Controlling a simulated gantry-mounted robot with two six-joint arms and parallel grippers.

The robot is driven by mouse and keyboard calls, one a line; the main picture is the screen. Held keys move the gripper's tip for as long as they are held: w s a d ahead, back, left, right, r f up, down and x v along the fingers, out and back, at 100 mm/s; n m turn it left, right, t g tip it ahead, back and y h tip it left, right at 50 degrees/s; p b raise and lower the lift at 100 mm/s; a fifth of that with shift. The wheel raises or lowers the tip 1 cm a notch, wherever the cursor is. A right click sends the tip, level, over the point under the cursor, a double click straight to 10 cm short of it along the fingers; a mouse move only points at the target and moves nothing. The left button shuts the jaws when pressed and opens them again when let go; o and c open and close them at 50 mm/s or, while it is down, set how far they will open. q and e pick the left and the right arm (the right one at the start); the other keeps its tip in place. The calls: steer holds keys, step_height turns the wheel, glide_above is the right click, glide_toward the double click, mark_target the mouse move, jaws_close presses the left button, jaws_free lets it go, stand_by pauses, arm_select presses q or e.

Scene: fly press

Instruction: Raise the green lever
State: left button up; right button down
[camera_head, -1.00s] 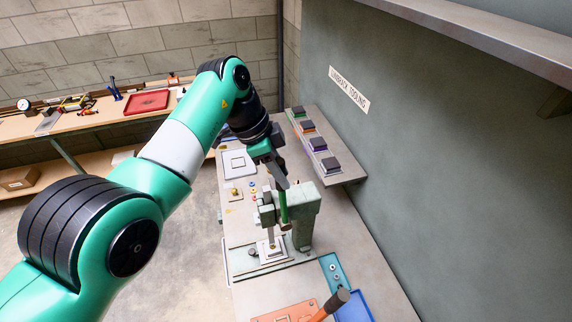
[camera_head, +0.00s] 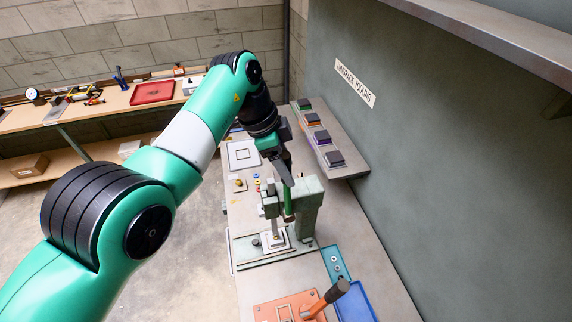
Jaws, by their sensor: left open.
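The green fly press (camera_head: 308,207) stands on the grey bench, with its base plate toward the front. The green lever (camera_head: 289,203) shows as a short upright bar at the front of the press head. My left gripper (camera_head: 287,178) is open and points down at the top of the lever. Its dark fingers overlap the lever's upper end in this view, and I cannot tell whether they touch it. My right gripper is out of view.
Several dark-topped blocks (camera_head: 322,137) line a wall shelf at right. A red tray (camera_head: 152,93) sits on the back bench.

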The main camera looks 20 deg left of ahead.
arm_select(q)
steer(key=shift+r, duration=0.1)
steer(key=p+v, duration=0.4)
steer(key=v, duration=0.7)
steer(key=shift+r, duration=0.2)
steer(key=shift+s+a, duration=0.1)
